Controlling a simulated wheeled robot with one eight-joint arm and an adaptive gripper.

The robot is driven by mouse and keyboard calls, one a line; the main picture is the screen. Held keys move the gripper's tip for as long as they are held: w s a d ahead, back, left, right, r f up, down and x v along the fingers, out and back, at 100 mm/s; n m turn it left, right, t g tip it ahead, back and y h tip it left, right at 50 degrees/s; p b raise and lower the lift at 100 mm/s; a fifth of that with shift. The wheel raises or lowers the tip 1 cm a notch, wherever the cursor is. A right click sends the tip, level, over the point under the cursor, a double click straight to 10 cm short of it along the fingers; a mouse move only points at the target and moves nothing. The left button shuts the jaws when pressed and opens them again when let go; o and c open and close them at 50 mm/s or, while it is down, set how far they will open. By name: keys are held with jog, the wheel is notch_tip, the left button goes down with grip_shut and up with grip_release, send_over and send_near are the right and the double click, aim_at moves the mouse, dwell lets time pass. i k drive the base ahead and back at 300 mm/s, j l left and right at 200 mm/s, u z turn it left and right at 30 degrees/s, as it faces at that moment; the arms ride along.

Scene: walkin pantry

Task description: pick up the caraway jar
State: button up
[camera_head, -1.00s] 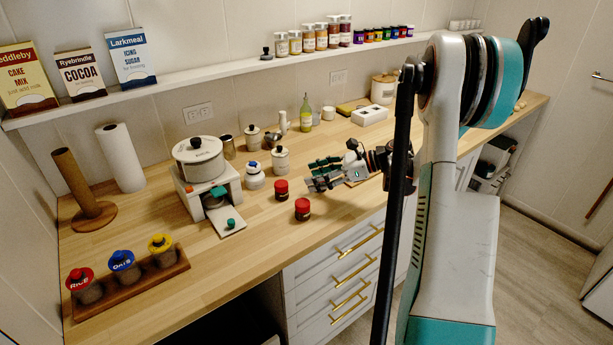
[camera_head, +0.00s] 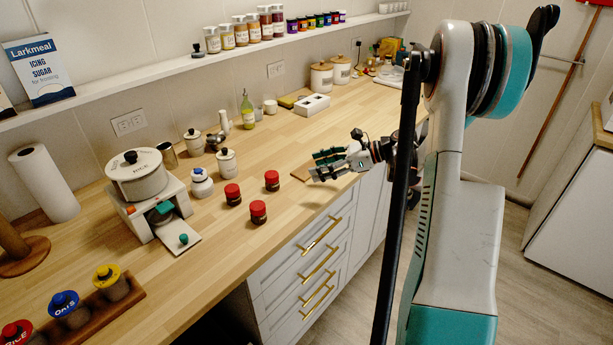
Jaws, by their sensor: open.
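Three small dark jars with red lids stand upright on the wooden counter: a left one (camera_head: 233,196), a front one (camera_head: 258,213) and a right one (camera_head: 272,182). Their labels are too small to read, so I cannot tell which, if any, is the caraway jar. My gripper (camera_head: 317,165) is open and empty, low over the counter near its front edge. It is to the right of the red-lidded jars and apart from them, with its fingers pointing left.
More jars line the wall shelf (camera_head: 180,64).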

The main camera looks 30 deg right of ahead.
aim_at(272, 183)
jog(key=z, duration=0.45)
jog(key=k+j+z, duration=0.25)
jog(key=k+j, duration=0.2)
